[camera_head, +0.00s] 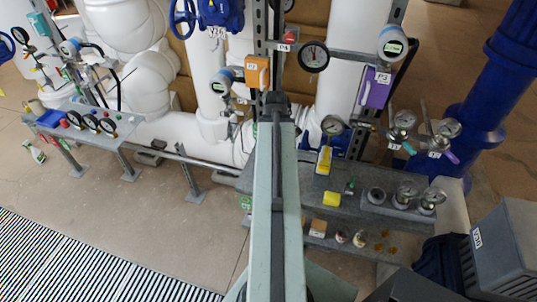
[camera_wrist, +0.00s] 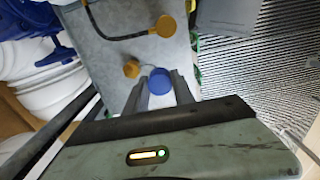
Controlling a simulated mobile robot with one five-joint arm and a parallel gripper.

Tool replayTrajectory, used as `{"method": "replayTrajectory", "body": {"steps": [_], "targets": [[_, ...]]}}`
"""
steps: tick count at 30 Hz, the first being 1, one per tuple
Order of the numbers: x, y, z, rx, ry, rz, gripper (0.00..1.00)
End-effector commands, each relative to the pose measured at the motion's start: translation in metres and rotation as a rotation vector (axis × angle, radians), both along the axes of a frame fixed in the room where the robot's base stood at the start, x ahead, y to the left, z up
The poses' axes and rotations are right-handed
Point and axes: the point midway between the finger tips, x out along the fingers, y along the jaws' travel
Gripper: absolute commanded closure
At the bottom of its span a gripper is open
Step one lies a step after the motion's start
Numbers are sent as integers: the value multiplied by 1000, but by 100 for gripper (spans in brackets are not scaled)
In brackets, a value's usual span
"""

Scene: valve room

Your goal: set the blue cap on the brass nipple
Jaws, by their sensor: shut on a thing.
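In the wrist view my gripper (camera_wrist: 161,88) is shut on the round blue cap (camera_wrist: 159,81), which shows between its two fingertips. A small orange-yellow round fitting (camera_wrist: 131,69) sits just left of the cap, and a larger orange-yellow disc (camera_wrist: 166,26) is farther up, at the end of a dark hose. I cannot tell whether either is the brass nipple. I cannot tell how high the cap is above the grey surface (camera_wrist: 110,58). In the head view my arm runs up the middle, and the fingers and cap cannot be made out.
A blue valve part (camera_wrist: 55,55) and white pipes lie left in the wrist view, with a striped grating (camera_wrist: 255,65) at right. In the head view a gauge panel (camera_head: 84,135) stands left, and a grey bench (camera_head: 290,195) with gauges stands right of my arm.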

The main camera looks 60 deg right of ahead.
Motion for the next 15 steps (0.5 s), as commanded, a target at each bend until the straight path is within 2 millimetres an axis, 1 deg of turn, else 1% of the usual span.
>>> {"method": "replayTrajectory", "body": {"steps": [8, 11, 15], "targets": [[6, 1, -1, 0, 0, 11, 99], [8, -4, -4, 0, 0, 12, 99], [13, -15, -8, 0, 0, 13, 99]]}}
